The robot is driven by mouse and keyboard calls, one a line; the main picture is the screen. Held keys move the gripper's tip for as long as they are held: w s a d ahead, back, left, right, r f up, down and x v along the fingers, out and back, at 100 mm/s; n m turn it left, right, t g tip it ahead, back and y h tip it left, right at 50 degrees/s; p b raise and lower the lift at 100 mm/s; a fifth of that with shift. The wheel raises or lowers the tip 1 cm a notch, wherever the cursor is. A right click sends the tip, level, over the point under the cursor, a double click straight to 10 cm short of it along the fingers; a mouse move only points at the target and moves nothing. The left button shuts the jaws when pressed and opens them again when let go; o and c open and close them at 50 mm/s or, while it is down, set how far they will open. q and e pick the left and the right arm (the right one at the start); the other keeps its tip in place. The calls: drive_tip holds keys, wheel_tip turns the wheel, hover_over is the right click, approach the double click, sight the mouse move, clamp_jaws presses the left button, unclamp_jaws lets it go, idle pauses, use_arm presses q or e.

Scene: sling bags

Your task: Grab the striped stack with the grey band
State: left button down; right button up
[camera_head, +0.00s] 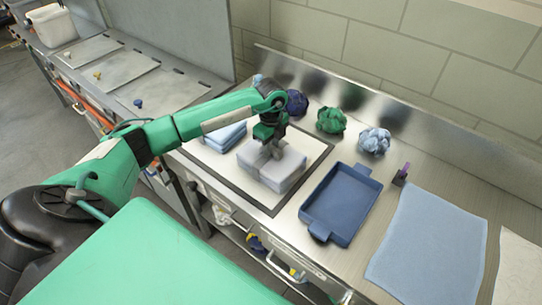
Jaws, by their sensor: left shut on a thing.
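A folded stack (285,172), pale grey-blue with a greyish band across it, lies on the white mat with a dark border (241,191). Its stripes are too small to make out clearly. My left gripper (272,151) points down over the stack's top and is shut on it. The fingertips are partly hidden against the cloth. I cannot tell whether the stack is lifted off the mat. My right gripper is out of view.
A bluer folded stack (226,138) sits just left. Crumpled navy (297,102), green (331,120) and light-blue (375,140) bundles line the back. An empty blue tray (341,205), a small dark holder (400,178) and a blue cloth (428,245) lie to the right.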

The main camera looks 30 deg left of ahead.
use_arm(q)
drive_tip(key=shift+r, duration=0.2)
wheel_tip(320, 180, up, 20)
drive_tip(key=b, duration=0.4)
drive_tip(key=shift+f, duration=0.15)
